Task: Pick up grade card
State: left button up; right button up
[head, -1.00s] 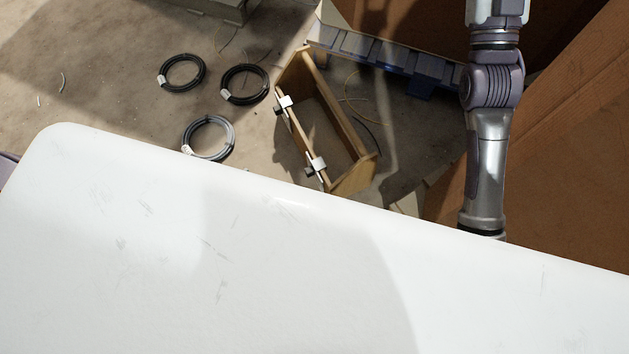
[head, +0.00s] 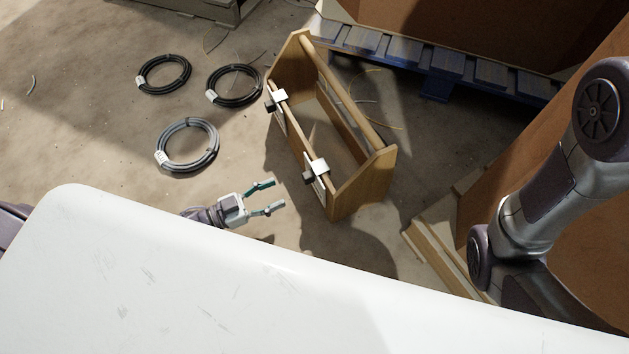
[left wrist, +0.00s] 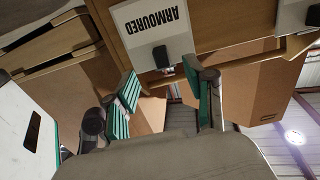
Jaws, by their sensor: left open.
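A white grade card reading ARMOURED (left wrist: 150,22) shows upside down in the left wrist view, held by a black clip (left wrist: 160,56) on the wooden tote. Part of a second white card (left wrist: 298,15) shows at its right. In the head view, the tote (head: 358,193) carries a near white card (head: 318,165) and a far one (head: 277,96); their writing is not readable there. My left gripper (head: 277,195) is open and empty, left of the tote and apart from the near card. Its teal-padded fingers (left wrist: 165,88) show below the ARMOURED card. My right gripper is out of view.
Two black cable coils (head: 163,90) (head: 234,98) and a grey coil (head: 188,165) lie on the floor left of the tote. A white surface (head: 200,290) fills the foreground. A blue pallet (head: 400,68) is behind, with large brown boxes (head: 590,235) at right.

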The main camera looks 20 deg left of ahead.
aim_at(304, 181)
pick_arm(q)
jog(key=b+x, duration=0.4)
jog(key=x, duration=0.5)
jog(key=shift+c, duration=0.3)
grip_shut()
